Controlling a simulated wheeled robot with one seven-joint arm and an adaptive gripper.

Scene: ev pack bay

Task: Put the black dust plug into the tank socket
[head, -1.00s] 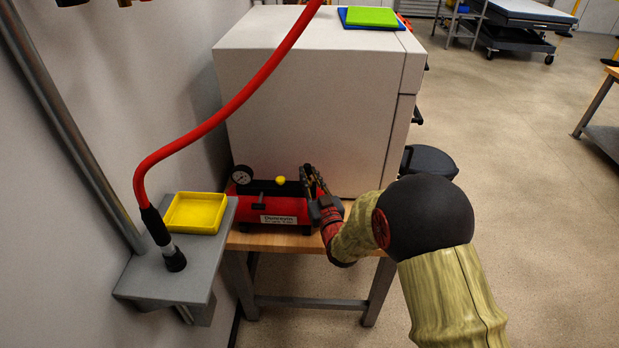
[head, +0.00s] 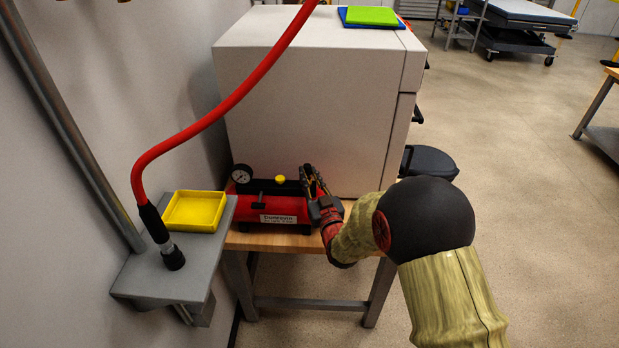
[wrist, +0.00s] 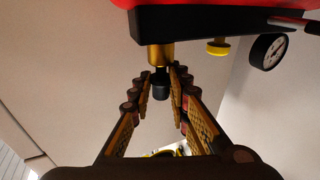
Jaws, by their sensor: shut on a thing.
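My gripper (head: 312,178) is at the right end of the red tank (head: 279,206) in the head view. In the wrist view, my gripper's fingers (wrist: 160,78) close from both sides on the black dust plug (wrist: 161,91). A brass socket (wrist: 160,54) sticks out of the tank's dark end part, directly in line with the plug. The plug's end is at the socket's mouth. I cannot tell how far the plug sits inside it. In the head view, the fingers hide the plug and the socket.
The tank carries a gauge (head: 241,174) and a yellow knob (head: 280,178); it stands on a small wooden bench (head: 262,241) before a large white cabinet (head: 305,100). At left, a grey shelf (head: 150,279) holds a yellow tray (head: 196,210) and the end of a red hose (head: 215,115).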

